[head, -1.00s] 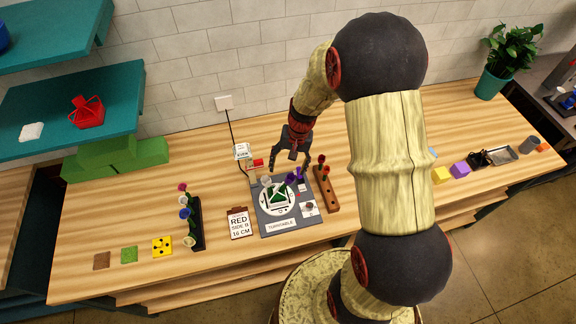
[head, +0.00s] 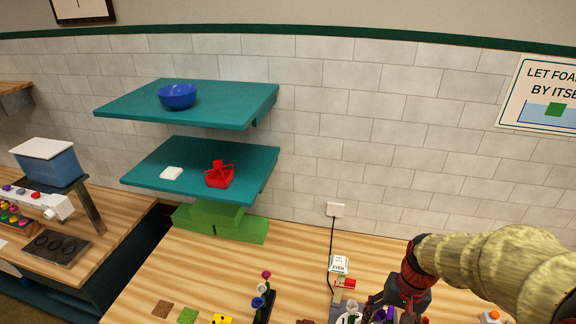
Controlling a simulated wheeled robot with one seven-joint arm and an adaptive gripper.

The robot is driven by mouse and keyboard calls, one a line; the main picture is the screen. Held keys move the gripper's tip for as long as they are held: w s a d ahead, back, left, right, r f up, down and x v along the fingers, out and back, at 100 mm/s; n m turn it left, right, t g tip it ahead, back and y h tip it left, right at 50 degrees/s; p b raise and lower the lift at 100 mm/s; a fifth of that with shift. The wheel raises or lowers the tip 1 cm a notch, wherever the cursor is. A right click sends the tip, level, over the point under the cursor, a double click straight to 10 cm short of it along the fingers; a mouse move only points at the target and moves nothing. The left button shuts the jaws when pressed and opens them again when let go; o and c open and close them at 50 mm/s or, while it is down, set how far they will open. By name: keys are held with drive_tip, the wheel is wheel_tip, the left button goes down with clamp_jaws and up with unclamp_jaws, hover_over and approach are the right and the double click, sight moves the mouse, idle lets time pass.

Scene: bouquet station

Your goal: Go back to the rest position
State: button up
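My gripper (head: 396,310) is at the bottom edge of the head view, right of centre, at the end of my arm, which reaches in from the right. Its dark fingers stand apart and I see nothing held between them; their tips are partly cut off by the frame edge. It is near the turntable station, of which only the top shows, with a white card reading EVEN (head: 339,264) and a red block (head: 347,283). Purple and white pieces show beside the fingers. Most of the station is out of view.
Teal shelves hold a blue bowl (head: 177,96), a red basket (head: 219,175) and a white piece (head: 171,173). Green blocks (head: 232,227) stand on the wooden counter (head: 190,270). A flower rack (head: 263,305) is left of the station. A blue bin (head: 48,162) stands far left.

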drive_tip(key=s+a+n+t+h+b, duration=0.1)
drive_tip(key=s+a+n+t+b, duration=0.3)
drive_tip(key=b, duration=1.4)
drive_tip(key=s+a+t, duration=0.2)
drive_tip(key=s, duration=0.2)
drive_tip(key=shift+s+r, duration=0.15)
drive_tip(key=shift+s, duration=0.15)
idle(0.3)
